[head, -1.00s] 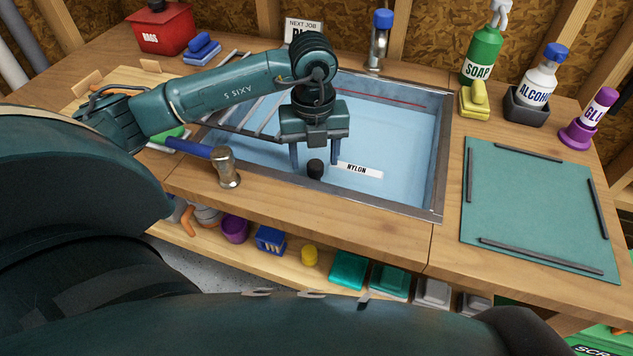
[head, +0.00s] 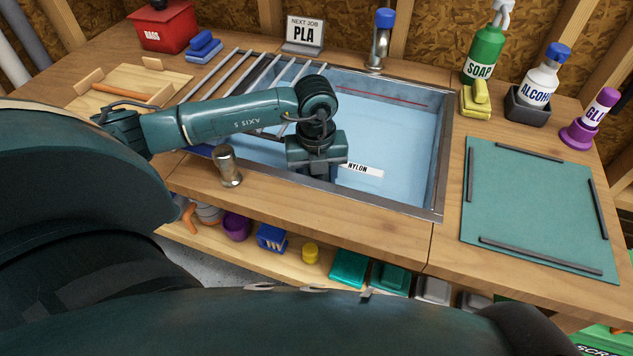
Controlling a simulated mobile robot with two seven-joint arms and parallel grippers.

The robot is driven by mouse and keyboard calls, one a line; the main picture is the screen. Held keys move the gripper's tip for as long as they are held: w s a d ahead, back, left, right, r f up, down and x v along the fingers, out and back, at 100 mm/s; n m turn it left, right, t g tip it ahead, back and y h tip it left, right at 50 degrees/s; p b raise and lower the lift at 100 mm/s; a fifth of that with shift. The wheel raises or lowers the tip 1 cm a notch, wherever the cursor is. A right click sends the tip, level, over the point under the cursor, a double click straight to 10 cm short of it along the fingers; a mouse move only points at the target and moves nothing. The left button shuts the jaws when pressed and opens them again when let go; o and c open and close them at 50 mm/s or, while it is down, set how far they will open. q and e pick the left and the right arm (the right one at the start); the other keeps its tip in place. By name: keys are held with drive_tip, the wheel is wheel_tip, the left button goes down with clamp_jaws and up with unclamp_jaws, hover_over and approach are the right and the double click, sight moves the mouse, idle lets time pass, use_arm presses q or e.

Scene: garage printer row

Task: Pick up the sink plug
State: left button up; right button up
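My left gripper (head: 316,162) is lowered into the blue sink (head: 400,165), near its front wall. The small black sink plug is not visible now; the gripper body covers the place where it stood. The fingertips are hidden too, so I cannot tell whether they are open or shut, or whether they touch the plug. A white NYLON label (head: 361,170) lies in the sink just right of the gripper. My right gripper is not in view.
A metal bar rack (head: 236,80) spans the sink's left part. A green mat (head: 535,205), soap bottle (head: 483,52) and alcohol bottle (head: 541,80) are on the right.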

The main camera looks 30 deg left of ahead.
use_arm(q)
drive_tip(key=c, duration=0.9)
